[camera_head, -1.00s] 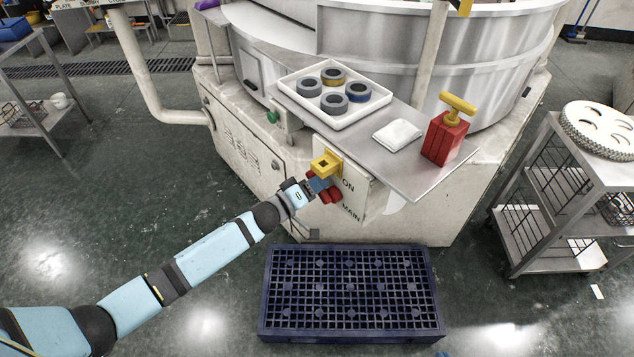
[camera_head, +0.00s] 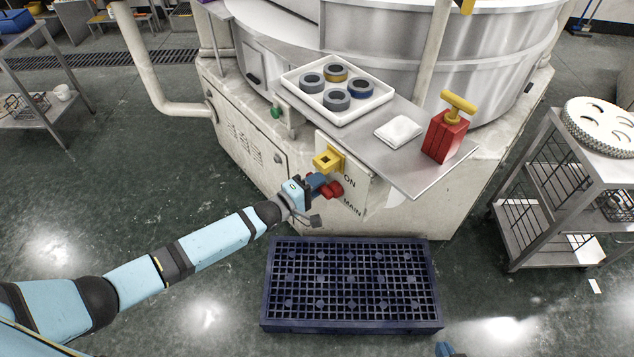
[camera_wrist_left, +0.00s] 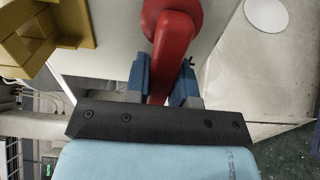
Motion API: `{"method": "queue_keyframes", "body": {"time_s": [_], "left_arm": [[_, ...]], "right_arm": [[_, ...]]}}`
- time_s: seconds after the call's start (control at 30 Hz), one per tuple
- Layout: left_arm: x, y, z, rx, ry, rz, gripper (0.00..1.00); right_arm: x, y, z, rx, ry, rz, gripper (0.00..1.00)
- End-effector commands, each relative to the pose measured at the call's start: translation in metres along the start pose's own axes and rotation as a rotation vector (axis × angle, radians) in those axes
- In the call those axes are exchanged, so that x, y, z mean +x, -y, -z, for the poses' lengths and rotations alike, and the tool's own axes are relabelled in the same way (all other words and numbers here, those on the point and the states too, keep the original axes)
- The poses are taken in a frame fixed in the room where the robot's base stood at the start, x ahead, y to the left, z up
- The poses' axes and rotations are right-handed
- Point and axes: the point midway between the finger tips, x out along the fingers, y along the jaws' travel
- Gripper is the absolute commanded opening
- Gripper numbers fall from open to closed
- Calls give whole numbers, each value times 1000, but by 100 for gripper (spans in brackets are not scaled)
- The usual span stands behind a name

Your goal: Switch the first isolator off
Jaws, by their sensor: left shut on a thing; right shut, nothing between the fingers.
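The isolator is a red rotary handle (camera_head: 335,189) on a pale panel (camera_head: 352,177) lettered ON and MAIN, on the machine's front. My left gripper (camera_head: 320,184) is at the handle. In the left wrist view its blue fingers (camera_wrist_left: 160,82) are shut on the red lever (camera_wrist_left: 172,50), one on each side, below the round red hub. The fingers hide part of the lever in the head view. A yellow bracket with a square hole (camera_head: 328,160) sits just above the handle. Only a small blue tip of my right gripper (camera_head: 445,350) shows at the bottom edge.
A steel shelf (camera_head: 424,181) above the panel carries a white tray (camera_head: 311,109) of rings, a folded white cloth (camera_head: 398,131) and a red block with a yellow handle (camera_head: 444,137). A dark blue grated platform (camera_head: 352,326) lies below. A wire-sided cart (camera_head: 528,187) stands right.

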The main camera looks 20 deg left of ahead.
Motion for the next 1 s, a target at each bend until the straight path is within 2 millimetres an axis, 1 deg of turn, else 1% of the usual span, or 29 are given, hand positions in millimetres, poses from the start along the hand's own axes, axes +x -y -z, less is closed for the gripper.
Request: {"method": "queue_keyframes", "body": {"time_s": [0.47, 0.5, 0.57, 0.6, 0.87, 1.0], "left_arm": [[0, 1, 0, -19, 0, 0, 0], [0, 1, 0, -19, 0, 0, 30], [0, 1, 0, -19, 0, 0, 44], [0, 1, 0, -18, 0, 0, 49], [-1, 1, 0, -16, 0, 0, 49], [-11, 2, 0, -15, 0, 2, 49]], "right_arm": [[0, 0, -1, 0, 1, 1, 0], [0, 0, -1, 0, 1, 1, 0], [0, 0, -1, 0, 1, 1, 0], [0, 1, -1, 0, 1, 1, 0], [0, 1, -1, 0, 2, 1, 0], [1, 1, -2, 0, 2, 1, 0]]}}
